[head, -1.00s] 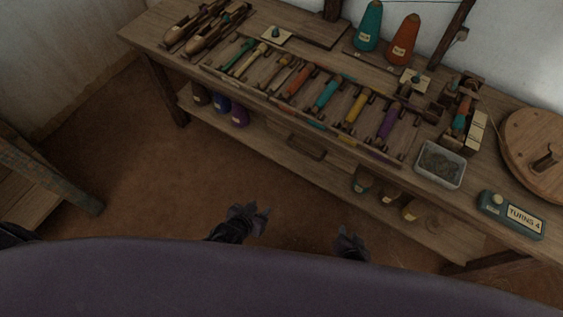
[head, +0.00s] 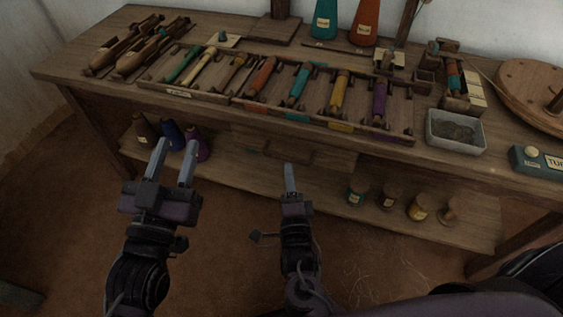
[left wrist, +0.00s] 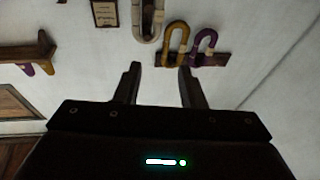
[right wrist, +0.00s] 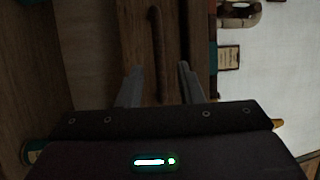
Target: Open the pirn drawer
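The pirn drawer (head: 250,142) is a dark wooden front under the bench top, with a bar handle (head: 296,154). It looks shut, though the shade under the bench makes this hard to judge. In the right wrist view, the handle (right wrist: 157,50) stands as a dark bar beyond and between my fingertips. My right gripper (head: 290,167) is open and empty, pointing at the handle, apparently short of it; its two fingers show apart in the right wrist view (right wrist: 159,68). My left gripper (head: 174,143) is open and empty, left of the drawer, in front of the lower shelf.
The bench top (head: 80,72) carries a rack of colored pirns (head: 262,78), wooden shuttles (head: 140,52), a grey tray (head: 455,132) and a winding wheel (head: 530,88). Dark cones (head: 172,135) and small spools (head: 388,197) stand on the lower shelf (head: 330,190). The floor in front is clear.

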